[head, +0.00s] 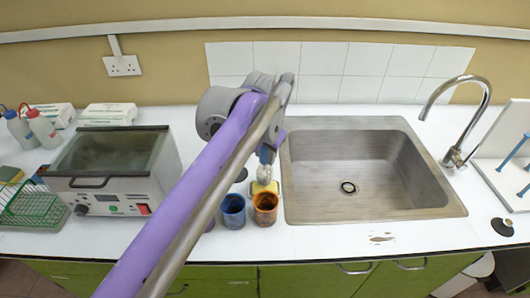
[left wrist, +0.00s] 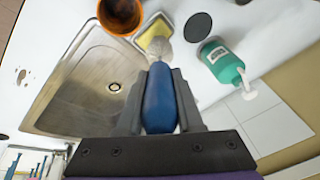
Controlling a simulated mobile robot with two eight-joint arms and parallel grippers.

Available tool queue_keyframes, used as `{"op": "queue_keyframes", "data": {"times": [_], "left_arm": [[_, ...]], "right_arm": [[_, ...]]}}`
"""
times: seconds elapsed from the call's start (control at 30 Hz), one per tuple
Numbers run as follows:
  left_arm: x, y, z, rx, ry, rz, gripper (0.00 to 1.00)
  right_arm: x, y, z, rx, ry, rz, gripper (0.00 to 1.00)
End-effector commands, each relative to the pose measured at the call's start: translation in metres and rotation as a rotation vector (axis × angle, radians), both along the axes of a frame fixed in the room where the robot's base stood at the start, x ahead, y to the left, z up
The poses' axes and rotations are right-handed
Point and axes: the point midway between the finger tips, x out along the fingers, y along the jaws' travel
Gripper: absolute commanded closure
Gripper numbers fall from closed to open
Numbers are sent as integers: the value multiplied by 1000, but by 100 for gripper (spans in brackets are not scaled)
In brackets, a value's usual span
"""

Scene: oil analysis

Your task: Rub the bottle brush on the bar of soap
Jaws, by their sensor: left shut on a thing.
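My left gripper (head: 268,150) is shut on the blue handle of the bottle brush (left wrist: 160,98), which also shows in the head view (head: 265,174). The brush points down, with its pale bristle head (left wrist: 159,48) at the lower end. A yellow block, apparently the bar of soap (left wrist: 152,30), lies under the bristle head on the counter left of the sink; it also shows in the head view (head: 258,187). The bristles overlap the block in both views; I cannot tell whether they touch. The right gripper is not in view.
A blue cup (head: 233,211) and an orange-brown cup (head: 265,208) stand in front of the block. A green bottle (left wrist: 222,63) and a black disc (left wrist: 198,27) are close by. The empty sink (head: 349,215) is to the right, a heated bath (head: 120,200) to the left.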

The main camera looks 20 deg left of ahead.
Motion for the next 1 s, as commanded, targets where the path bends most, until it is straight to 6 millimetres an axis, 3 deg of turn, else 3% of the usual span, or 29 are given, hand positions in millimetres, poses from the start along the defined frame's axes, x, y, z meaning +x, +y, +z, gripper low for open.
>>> {"op": "queue_keyframes", "data": {"times": [1.0], "left_arm": [[0, 0, -7, 0, 0, 0, 100]], "right_arm": [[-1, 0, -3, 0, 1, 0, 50]]}}
